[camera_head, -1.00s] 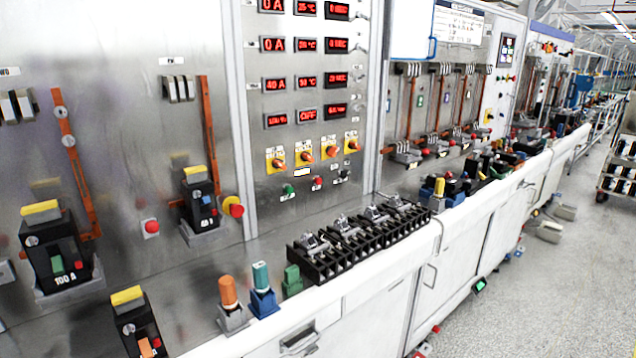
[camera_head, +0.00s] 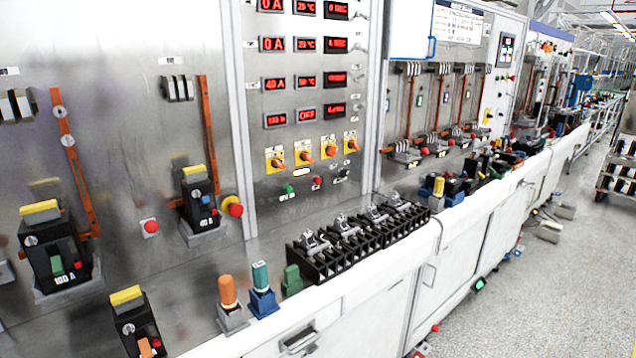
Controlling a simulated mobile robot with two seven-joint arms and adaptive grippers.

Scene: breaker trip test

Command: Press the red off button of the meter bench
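The meter bench's metal panel (camera_head: 330,200) stands in the middle of the view, with rows of red digital displays (camera_head: 306,80). Below the displays is a row of orange rotary knobs on yellow plates (camera_head: 305,154). Under them sit a green button (camera_head: 288,189), a red button (camera_head: 317,181) and a black knob (camera_head: 342,174). The red button is uncovered and nothing touches it. Neither of my grippers is in view.
A black terminal block (camera_head: 350,247) lies on the bench top below the panel. Orange (camera_head: 228,291) and blue-based (camera_head: 262,280) handles stand at the front edge. Breakers (camera_head: 56,250) and another red button (camera_head: 150,227) are on the left panel.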

